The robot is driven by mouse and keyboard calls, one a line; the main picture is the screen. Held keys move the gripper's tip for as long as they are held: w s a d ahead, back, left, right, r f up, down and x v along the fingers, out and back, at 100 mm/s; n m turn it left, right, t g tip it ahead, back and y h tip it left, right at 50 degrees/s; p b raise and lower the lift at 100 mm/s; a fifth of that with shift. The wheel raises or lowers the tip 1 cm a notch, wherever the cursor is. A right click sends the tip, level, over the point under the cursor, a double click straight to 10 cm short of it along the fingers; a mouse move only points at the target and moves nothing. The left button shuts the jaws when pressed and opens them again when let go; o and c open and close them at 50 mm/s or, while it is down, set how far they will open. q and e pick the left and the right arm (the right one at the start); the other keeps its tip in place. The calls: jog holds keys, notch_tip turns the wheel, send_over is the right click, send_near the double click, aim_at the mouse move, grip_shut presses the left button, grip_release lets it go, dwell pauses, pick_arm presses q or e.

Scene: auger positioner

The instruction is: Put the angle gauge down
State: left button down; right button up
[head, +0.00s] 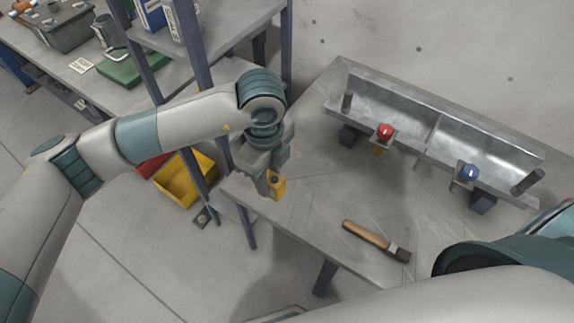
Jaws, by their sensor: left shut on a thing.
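My left gripper (270,178) points down over the left end of the grey metal table (315,190). It is shut on a small yellow block-like thing with a dark spot, which I take to be the angle gauge (277,187). The gripper hides part of the gauge. I cannot tell whether the gauge touches the table top or hangs just above it. My right arm enters at the lower right, and its gripper is out of view.
A metal trough (435,130) with a red knob (385,131) and a blue knob (468,173) stands along the table's back. A wooden-handled brush (375,240) lies near the front edge. A shelf post (195,95) stands close to my left arm. The table's middle is clear.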

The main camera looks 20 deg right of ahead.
pick_arm(q)
jog(key=w+d+f+p, duration=0.1)
jog(key=w+d+f, duration=0.1)
jog(key=w+d+f+p, duration=0.1)
jog(key=w+d+f, duration=0.1)
jog(key=w+d, duration=0.1)
jog(key=shift+w+f+p, duration=0.15)
jog(key=shift+w+p, duration=0.15)
jog(key=shift+p, duration=0.1)
jog(key=shift+w+d+f, duration=0.25)
jog(key=shift+w+f, duration=0.05)
jog(key=shift+f+p, duration=0.5)
jog(key=shift+p, duration=0.1)
notch_tip(320, 180, down, 2)
jog(key=shift+p, duration=0.6)
jog(key=shift+f, duration=0.5)
jog(key=shift+f, duration=0.1)
